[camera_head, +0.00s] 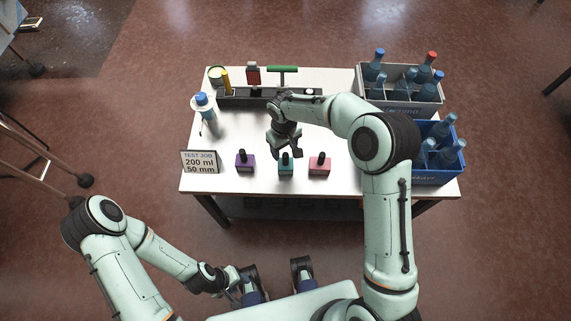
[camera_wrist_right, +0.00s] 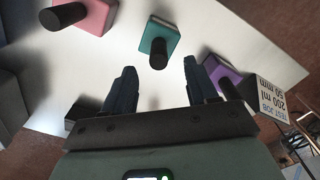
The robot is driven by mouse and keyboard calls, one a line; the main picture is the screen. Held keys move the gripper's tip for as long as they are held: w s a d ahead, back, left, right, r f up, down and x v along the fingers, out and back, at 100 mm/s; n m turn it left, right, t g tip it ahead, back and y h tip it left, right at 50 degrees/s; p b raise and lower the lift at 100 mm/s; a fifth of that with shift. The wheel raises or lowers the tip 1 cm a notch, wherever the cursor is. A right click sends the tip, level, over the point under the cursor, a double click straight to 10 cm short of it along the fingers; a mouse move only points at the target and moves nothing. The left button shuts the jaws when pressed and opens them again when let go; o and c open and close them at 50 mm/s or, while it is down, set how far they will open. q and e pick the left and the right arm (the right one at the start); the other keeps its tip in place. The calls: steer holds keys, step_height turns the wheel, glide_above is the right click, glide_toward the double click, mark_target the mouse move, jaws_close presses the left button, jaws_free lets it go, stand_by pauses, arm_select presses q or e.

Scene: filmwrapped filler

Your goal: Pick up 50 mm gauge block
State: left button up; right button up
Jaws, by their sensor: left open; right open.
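Three blocks with black knobs stand in a row near the table's front edge: purple (camera_head: 245,166), teal (camera_head: 286,170) and pink (camera_head: 319,171). No size marking is readable on them, so I cannot tell which is 50 mm. My right gripper (camera_head: 287,153) is open and empty, just behind and above the teal block. In the right wrist view, the teal block (camera_wrist_right: 172,40) lies beyond and between the fingertips (camera_wrist_right: 160,70); the pink block (camera_wrist_right: 97,14) is at upper left, and the purple block (camera_wrist_right: 222,72) is partly behind a finger. My left gripper (camera_head: 237,285) is open, low beside my base, off the table.
A sign (camera_head: 200,162) reads "TEST JOB 200 ml 50 mm" at front left. Behind it stands a blue-capped bottle (camera_head: 204,113). A dark rack (camera_head: 240,102) spans the back. A grey crate (camera_head: 399,107) and blue crate (camera_head: 437,178) of bottles stand at right.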

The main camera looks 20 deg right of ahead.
mark_target(286, 155)
steer(key=f, duration=0.4)
steer(key=shift+s+d+f, duration=0.2)
steer(key=shift+s, duration=0.2)
steer(key=shift+f, duration=0.45)
jaws_close()
